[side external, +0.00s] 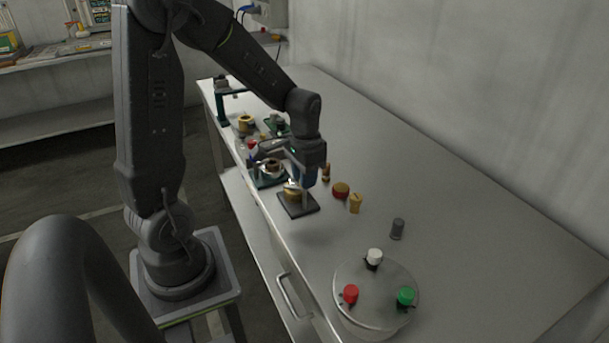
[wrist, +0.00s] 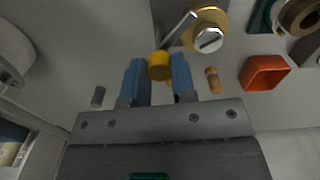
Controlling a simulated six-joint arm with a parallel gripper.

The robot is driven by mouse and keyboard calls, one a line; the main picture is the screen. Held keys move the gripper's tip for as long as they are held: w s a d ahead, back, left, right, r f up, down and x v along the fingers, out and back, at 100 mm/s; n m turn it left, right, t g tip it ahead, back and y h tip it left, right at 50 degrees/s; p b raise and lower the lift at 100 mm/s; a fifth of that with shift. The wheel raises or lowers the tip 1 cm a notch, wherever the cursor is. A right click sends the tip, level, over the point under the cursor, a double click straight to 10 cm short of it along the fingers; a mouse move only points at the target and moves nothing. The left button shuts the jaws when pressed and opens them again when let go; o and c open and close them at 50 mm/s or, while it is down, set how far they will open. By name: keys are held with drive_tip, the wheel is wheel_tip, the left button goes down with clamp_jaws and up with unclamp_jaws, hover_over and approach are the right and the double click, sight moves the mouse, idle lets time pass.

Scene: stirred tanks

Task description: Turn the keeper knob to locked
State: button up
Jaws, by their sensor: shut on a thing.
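In the wrist view a yellow knob (wrist: 159,65), which I take as the keeper knob, sits between the two blue fingers of my gripper (wrist: 160,72). My gripper is shut on it. A grey rod (wrist: 178,30) runs up to the knob. Beside it is a round brass fitting (wrist: 212,18) with a slotted silver head. In the side external view my gripper (side external: 307,183) points down over a dark square base (side external: 299,207). The brass fitting (side external: 291,190) sits on that base. The knob is hidden there, and I cannot tell its turn position.
A round plate (side external: 352,270) with red, green and white knobs stands near the front. The table's right side is clear.

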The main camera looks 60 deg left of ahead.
drive_tip(key=m, duration=0.5)
drive_tip(key=shift+m, duration=2.4)
drive_tip(key=o, duration=0.9)
drive_tip(key=shift+r, duration=0.1)
wheel_tip(320, 180, up, 14)
drive_tip(key=shift+f, duration=0.15)
drive_tip(key=shift+d, duration=0.1)
